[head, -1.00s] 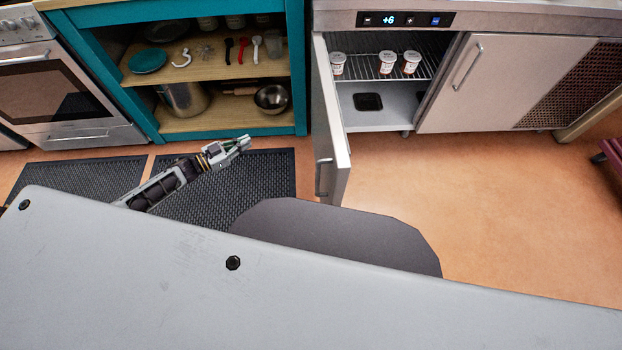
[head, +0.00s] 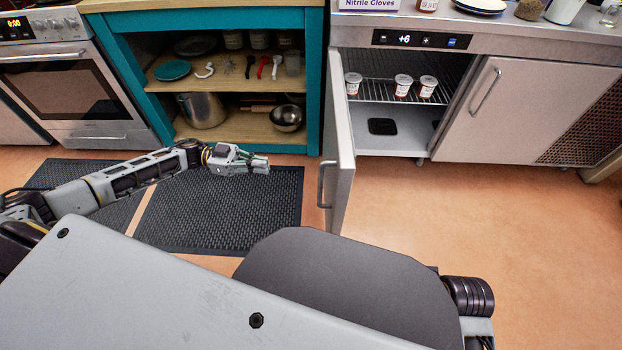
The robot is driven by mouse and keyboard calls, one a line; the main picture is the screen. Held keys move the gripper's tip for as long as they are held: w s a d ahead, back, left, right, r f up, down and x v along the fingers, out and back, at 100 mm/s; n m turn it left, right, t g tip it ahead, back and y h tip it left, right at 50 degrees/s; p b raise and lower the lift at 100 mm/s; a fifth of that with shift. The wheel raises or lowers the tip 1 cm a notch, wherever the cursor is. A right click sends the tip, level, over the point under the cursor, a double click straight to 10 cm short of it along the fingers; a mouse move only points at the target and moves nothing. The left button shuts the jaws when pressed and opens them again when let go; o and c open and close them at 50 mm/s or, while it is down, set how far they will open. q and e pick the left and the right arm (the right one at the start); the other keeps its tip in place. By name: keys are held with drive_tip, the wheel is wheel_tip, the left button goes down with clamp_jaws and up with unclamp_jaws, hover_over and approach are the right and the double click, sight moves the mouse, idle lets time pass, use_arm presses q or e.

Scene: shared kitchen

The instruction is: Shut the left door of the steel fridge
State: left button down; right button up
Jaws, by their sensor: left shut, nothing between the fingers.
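The steel fridge (head: 420,41) stands at the back right in the head view. Its left door (head: 341,150) is wide open and juts out toward me, hinged at its left side, with a bar handle (head: 322,184) on its outer face. Several small white tubs (head: 403,85) stand on the wire shelf inside. My left gripper (head: 262,165) is shut and empty, to the left of the door and apart from it, above a dark floor mat. My right gripper is not in view; only part of my right arm shows at the lower right.
The right fridge door (head: 524,105) is shut. A teal open cupboard (head: 315,100) with pots and utensils stands left of the fridge, and an oven (head: 70,90) at the far left. Dark mats (head: 220,210) lie on the floor. The floor right of the open door is clear.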

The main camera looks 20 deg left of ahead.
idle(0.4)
use_arm(q)
drive_tip(key=w+d+b, duration=0.1)
drive_tip(key=d+b, duration=0.2)
drive_tip(key=d, duration=1)
drive_tip(key=shift+w+d, duration=0.35)
drive_tip(key=shift+d, duration=0.05)
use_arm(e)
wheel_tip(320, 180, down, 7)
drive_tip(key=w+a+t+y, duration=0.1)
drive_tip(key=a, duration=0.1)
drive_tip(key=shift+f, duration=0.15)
use_arm(q)
drive_tip(key=shift+d, duration=0.1)
